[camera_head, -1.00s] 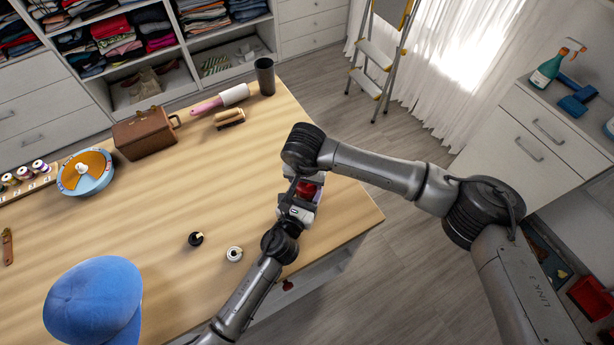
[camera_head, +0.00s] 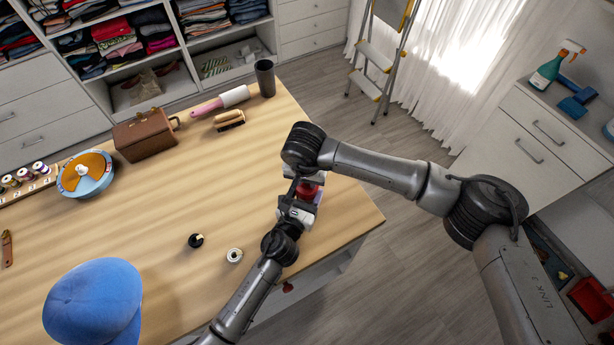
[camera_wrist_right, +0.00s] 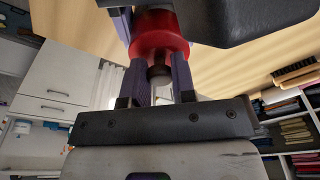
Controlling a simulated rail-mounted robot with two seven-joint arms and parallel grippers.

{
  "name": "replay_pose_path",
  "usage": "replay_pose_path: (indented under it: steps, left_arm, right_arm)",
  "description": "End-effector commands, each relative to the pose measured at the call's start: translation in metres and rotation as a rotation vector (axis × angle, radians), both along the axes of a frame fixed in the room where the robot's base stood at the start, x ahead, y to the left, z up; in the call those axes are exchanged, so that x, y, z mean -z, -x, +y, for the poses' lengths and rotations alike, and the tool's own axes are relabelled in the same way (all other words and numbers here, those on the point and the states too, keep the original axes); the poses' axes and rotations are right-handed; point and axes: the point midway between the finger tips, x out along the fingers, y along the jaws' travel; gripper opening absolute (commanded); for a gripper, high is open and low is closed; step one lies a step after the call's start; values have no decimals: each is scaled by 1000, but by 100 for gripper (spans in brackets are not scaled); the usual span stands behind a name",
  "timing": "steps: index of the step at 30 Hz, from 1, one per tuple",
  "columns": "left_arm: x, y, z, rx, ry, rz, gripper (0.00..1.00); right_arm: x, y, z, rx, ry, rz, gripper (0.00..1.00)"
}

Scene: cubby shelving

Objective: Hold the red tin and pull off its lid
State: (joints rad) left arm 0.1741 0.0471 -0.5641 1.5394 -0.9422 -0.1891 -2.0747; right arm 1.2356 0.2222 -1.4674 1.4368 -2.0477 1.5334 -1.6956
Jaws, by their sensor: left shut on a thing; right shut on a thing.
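The red tin (camera_head: 307,191) is held off to the right end of the wooden table, partly hidden between my two grippers. My left gripper (camera_head: 303,199) comes from below in the head view and is shut on the tin. My right gripper (camera_wrist_right: 161,80) is above it, mostly hidden by its own wrist in the head view. In the right wrist view its fingers are shut on the dark knob (camera_wrist_right: 159,73) of the red lid (camera_wrist_right: 158,45). I cannot tell whether the lid is apart from the tin's body.
On the table (camera_head: 200,205) lie a black spool (camera_head: 196,240), a white spool (camera_head: 234,255) and a blue cap (camera_head: 94,303). A brown case (camera_head: 146,135), a brush (camera_head: 229,120) and a dark cup (camera_head: 265,78) stand at the back. The table's middle is clear.

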Motion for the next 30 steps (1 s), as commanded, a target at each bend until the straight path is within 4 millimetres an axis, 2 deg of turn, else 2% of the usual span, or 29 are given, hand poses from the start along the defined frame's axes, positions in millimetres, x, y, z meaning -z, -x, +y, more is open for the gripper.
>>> replay_pose_path:
  steps: [11,30]
  left_arm:
    - [0,0,0,0,1,0,18]
    - [0,0,0,-1,0,0,18]
  right_arm:
    - [-2,0,0,0,1,0,0]
    - [-22,0,0,0,0,0,0]
